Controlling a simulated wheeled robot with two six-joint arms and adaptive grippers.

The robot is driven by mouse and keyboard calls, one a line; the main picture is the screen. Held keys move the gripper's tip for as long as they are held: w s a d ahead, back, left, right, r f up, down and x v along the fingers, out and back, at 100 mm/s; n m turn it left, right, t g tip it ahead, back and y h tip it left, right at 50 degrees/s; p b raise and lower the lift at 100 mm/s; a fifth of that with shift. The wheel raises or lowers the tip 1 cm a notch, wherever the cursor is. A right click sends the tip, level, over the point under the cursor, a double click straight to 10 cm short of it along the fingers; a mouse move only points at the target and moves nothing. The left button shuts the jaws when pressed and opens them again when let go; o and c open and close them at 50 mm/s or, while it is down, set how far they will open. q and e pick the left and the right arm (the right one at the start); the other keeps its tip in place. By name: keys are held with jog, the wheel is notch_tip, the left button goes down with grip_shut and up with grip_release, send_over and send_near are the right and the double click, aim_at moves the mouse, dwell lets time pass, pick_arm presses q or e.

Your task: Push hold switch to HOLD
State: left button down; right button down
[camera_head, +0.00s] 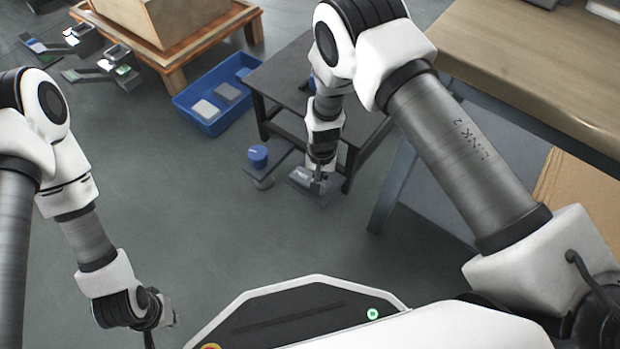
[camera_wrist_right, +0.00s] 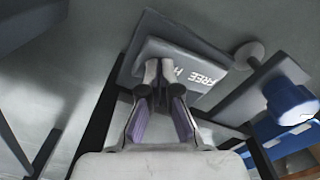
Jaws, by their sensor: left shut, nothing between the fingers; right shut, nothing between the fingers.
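The hold switch box (camera_head: 325,192) is a grey plate low beside the dark table in the head view. In the right wrist view the box (camera_wrist_right: 215,58) shows white lettering reading "FREE" and a part of an "H"; my fingers cover the rest. I cannot make out the switch lever itself. My right gripper (camera_head: 317,184) is shut and empty, its fingertips (camera_wrist_right: 158,72) over the face of the box beside the lettering. I cannot tell whether they touch it. My left gripper (camera_head: 153,322) is shut and empty, low at the left, away from the box.
A blue knob (camera_head: 257,156) on a grey arm stands left of the box. The dark table (camera_head: 290,75) is behind it. A blue bin (camera_head: 195,112) with grey blocks and a wooden pallet stand further back. A wooden workbench (camera_head: 545,70) is at right.

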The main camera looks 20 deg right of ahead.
jog(key=shift+f+b, duration=0.4)
jog(key=shift+f, duration=0.25)
notch_tip(320, 180, up, 7)
jog(key=p, duration=0.7)
jog(key=shift+r, duration=0.2)
jog(key=shift+f, duration=0.15)
